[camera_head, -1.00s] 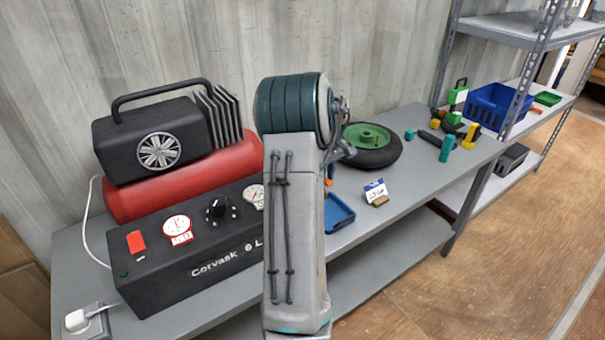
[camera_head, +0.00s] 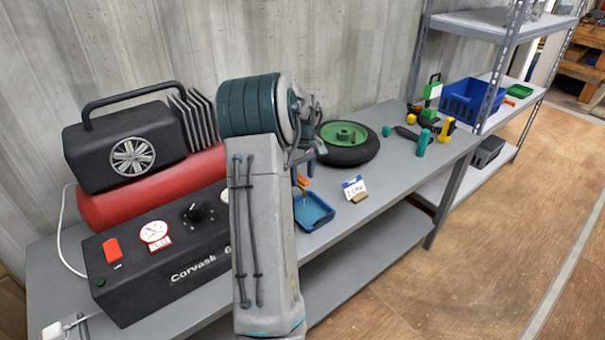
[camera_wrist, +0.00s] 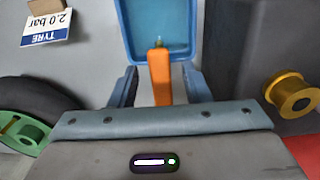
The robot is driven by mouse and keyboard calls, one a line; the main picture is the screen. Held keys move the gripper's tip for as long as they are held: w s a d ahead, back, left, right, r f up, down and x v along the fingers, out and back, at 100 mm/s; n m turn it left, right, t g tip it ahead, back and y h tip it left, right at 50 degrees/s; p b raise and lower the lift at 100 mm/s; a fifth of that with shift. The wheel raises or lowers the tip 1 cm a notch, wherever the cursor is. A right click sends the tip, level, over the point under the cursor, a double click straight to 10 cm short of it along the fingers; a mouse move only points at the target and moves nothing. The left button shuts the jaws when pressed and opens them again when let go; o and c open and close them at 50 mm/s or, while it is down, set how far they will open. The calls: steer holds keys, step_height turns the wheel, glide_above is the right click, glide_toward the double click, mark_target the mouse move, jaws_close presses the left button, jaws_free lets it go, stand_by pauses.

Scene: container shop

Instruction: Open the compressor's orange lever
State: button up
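The black compressor (camera_head: 165,255) with its red tank (camera_head: 150,187) stands at the left of the bench in the head view. Its dark side also shows at the right of the wrist view (camera_wrist: 245,55), with a brass fitting (camera_wrist: 292,95). An orange lever-like piece (camera_wrist: 160,78) with a brass tip lies in the wrist view's middle. It also shows beside my arm in the head view (camera_head: 303,181). My gripper (camera_wrist: 160,88) is open, one finger on each side of the orange piece, with visible gaps. What the piece is fixed to is hidden.
A blue tray (camera_wrist: 130,30) lies beyond the orange piece. A "2.0 bar" tyre sign (camera_head: 355,188) and a wheel with a green hub (camera_head: 345,135) are further along the bench. Several small tools and a blue crate (camera_head: 460,102) are beyond. My arm hides the compressor's right end.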

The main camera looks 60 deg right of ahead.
mark_target(302, 180)
step_height(302, 180, up, 14)
steer(key=shift+f, duration=0.15)
stand_by(0.5)
stand_by(0.4)
